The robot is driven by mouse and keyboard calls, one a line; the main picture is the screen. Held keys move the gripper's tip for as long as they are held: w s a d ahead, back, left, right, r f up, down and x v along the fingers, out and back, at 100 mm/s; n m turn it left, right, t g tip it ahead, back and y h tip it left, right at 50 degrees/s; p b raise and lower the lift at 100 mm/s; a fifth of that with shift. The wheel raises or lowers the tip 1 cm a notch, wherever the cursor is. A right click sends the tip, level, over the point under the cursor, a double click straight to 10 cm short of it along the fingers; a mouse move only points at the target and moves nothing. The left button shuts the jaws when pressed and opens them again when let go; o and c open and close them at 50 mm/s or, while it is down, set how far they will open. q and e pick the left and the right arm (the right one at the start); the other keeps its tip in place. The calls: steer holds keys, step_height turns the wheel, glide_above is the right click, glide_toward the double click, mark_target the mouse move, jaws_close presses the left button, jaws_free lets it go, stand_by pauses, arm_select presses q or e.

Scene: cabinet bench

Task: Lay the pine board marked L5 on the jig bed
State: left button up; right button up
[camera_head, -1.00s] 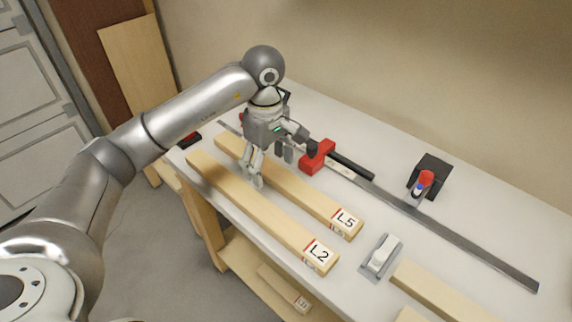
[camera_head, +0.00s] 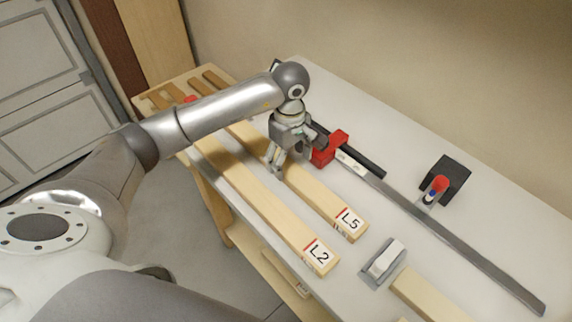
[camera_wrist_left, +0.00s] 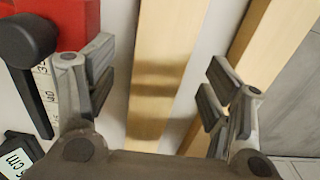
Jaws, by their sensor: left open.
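The pine board marked L5 (camera_head: 325,204) lies on the white bench top, its label at the near right end. The similar board marked L2 (camera_head: 265,205) lies alongside it, nearer the bench's front edge. My left gripper (camera_head: 281,162) is over the middle of L5, open and empty. In the left wrist view its fingers (camera_wrist_left: 155,88) are spread on either side of the middle board (camera_wrist_left: 165,65), which I take as L5, with finger shadows across it. L2 (camera_wrist_left: 265,45) is to the right there. I cannot tell for certain which part is the jig bed.
A red clamp block (camera_head: 326,149) on a long metal rule (camera_head: 430,216) is close beside my left gripper. A black stand with a red-capped item (camera_head: 438,187) is farther right. A grey-white block tool (camera_head: 385,262) and another pale board (camera_head: 425,294) are at the near right.

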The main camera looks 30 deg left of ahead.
mark_target(289, 168)
arm_select(q)
step_height(289, 168, down, 2)
steer(key=shift+f, duration=0.1)
steer(key=shift+a+f, duration=0.1)
steer(key=shift+f, duration=0.25)
arm_select(e)
steer(key=shift+w+r, duration=0.65)
steer(key=shift+w, duration=0.35)
arm_select(q)
steer(key=shift+c, duration=0.5)
arm_select(e)
steer(key=shift+s, duration=0.1)
arm_select(q)
steer(key=c, duration=1.4)
arm_select(e)
steer(key=shift+s+d, duration=0.15)
steer(key=shift+s, duration=0.2)
arm_select(q)
steer(key=shift+r, duration=0.1)
